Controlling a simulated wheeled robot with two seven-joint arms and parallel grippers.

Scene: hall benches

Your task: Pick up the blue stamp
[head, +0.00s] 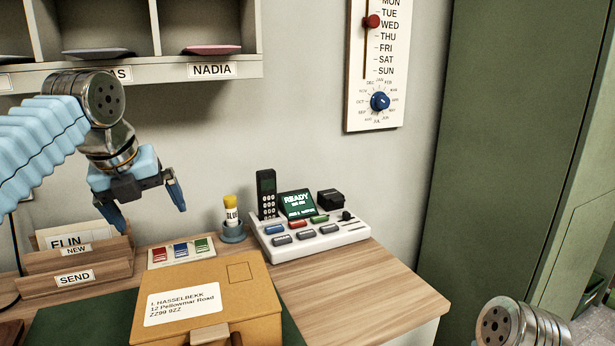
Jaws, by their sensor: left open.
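The blue stamp (181,251) is the middle one of three small coloured pieces on a white sheet or tray (180,264) on the desk. A red one (160,254) is to its left and a green one (202,246) to its right. My left gripper (151,217) hangs above and slightly left of the blue stamp, fingers pointing down. It is open and empty, apart from the stamps. The right gripper is out of the picture; only part of my right arm shows at lower right.
A tan parcel (218,285) with an address label lies in front of the stamps. A wooden letter rack (80,265) stands to the left. A glue stick in a blue cup (233,233) and a white console (312,240) stand to the right. Pigeonholes (150,70) hang above.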

